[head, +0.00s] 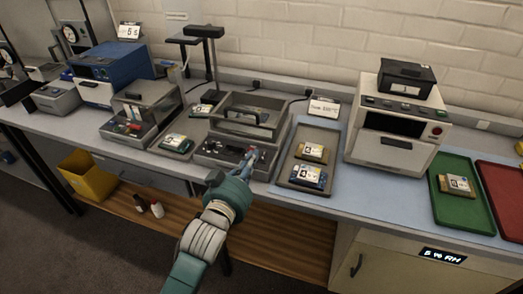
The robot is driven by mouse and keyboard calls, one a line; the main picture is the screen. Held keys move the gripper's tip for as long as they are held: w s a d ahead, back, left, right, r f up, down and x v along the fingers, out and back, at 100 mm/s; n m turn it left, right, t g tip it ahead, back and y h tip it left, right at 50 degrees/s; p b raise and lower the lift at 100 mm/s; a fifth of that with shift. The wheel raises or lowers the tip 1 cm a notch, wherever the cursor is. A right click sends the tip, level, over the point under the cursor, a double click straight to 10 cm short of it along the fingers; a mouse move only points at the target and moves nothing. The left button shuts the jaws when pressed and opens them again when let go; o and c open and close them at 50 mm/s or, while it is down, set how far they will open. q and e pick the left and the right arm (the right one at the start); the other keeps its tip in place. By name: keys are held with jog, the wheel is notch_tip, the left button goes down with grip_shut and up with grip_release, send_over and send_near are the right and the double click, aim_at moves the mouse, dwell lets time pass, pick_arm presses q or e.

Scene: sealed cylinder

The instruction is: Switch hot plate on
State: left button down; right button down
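A grey bench unit, apparently the hot plate (222,148), stands at the middle of the bench with a dark control panel on its front and a raised frame on top. My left gripper (249,158) is at the right part of that front panel, by a small reddish control. Its fingers look close together, but they are small, so I cannot tell whether they are open or shut, or whether they touch the panel. The gripper hides part of the panel. My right gripper is not in view.
A similar grey unit (150,104) with red controls stands to the left. A grey tray (318,135) with labelled packs lies to the right, before a white oven (398,118). Green (462,215) and red (498,190) trays lie far right. A yellow bin (88,176) is below left.

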pick_arm(q)
jog(key=p, duration=0.1)
send_over(262, 158)
jog(key=s, duration=0.1)
jog(key=shift+a+f, duration=0.2)
jog(key=shift+w+d+f+p, duration=0.1)
jog(key=shift+w+f+p, duration=0.1)
jog(key=shift+f, duration=0.45)
jog(key=shift+w+d+f+p, duration=0.1)
jog(key=shift+w+f+p, duration=0.1)
jog(key=shift+f, duration=1.3)
